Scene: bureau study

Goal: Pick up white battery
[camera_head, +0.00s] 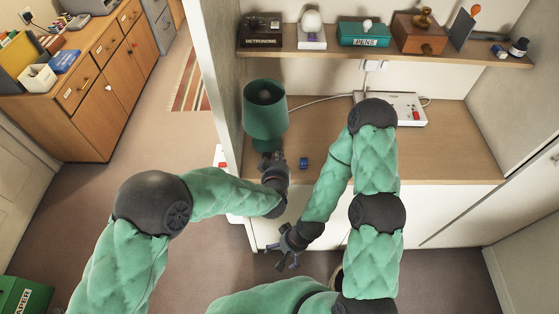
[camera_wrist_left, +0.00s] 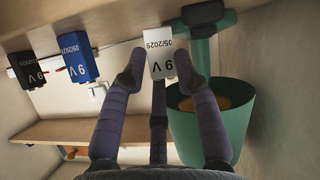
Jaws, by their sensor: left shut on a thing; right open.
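The white battery (camera_wrist_left: 159,53), printed 9 V and 05/2029, sits between the fingertips of my left gripper (camera_wrist_left: 158,72) in the left wrist view. The gripper is shut on it. I cannot tell whether the battery touches the desk. My right gripper (camera_head: 284,258) is open and empty, low in front of the desk.
A blue battery (camera_wrist_left: 77,57) and a black battery (camera_wrist_left: 26,69) stand beside the white one; the blue one also shows on the desk (camera_head: 303,162). The green lamp (camera_head: 266,117) is close behind my left gripper. A shelf (camera_head: 380,57) with several items hangs above.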

